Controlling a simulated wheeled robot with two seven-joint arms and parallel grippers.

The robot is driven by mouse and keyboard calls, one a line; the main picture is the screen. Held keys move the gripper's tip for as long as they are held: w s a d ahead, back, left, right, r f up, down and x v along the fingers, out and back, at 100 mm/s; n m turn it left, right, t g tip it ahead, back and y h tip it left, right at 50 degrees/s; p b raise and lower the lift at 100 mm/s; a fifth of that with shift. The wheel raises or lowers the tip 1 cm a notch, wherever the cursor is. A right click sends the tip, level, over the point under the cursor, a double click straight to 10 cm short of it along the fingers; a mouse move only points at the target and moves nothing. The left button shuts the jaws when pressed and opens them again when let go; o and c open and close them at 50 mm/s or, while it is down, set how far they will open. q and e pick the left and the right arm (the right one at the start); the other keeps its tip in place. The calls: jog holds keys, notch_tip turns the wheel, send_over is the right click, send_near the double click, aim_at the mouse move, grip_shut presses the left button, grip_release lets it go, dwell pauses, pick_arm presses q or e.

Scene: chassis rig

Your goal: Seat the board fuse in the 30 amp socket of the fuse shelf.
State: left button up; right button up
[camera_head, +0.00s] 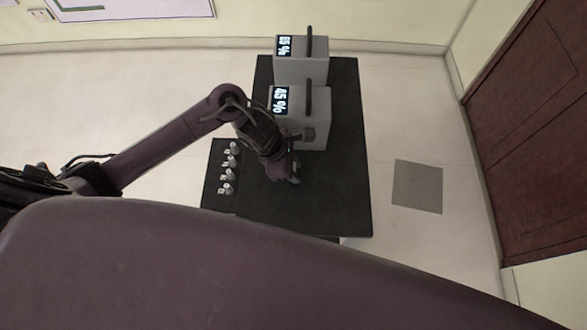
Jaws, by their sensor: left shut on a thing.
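My left arm reaches in from the left over the dark table, and its gripper (293,178) points down above the tabletop, in front of the nearer grey box. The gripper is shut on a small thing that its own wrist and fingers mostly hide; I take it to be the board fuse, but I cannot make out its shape. A row of several small grey round pieces with white labels (231,168) stands on the dark shelf to the left of the gripper. The labels are too small to read, so I cannot tell which is the 30 amp socket. My right gripper is out of view.
The table's front right is clear. A grey floor square (418,186) and a brown door (535,120) are at the right.

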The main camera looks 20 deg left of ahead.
pick_arm(q)
jog(key=shift+r, duration=0.1)
jog(key=shift+w+r, duration=0.1)
jog(key=shift+r, duration=0.5)
notch_tip(320, 180, up, 18)
jog(key=p, duration=0.1)
jog(key=shift+r, duration=0.25)
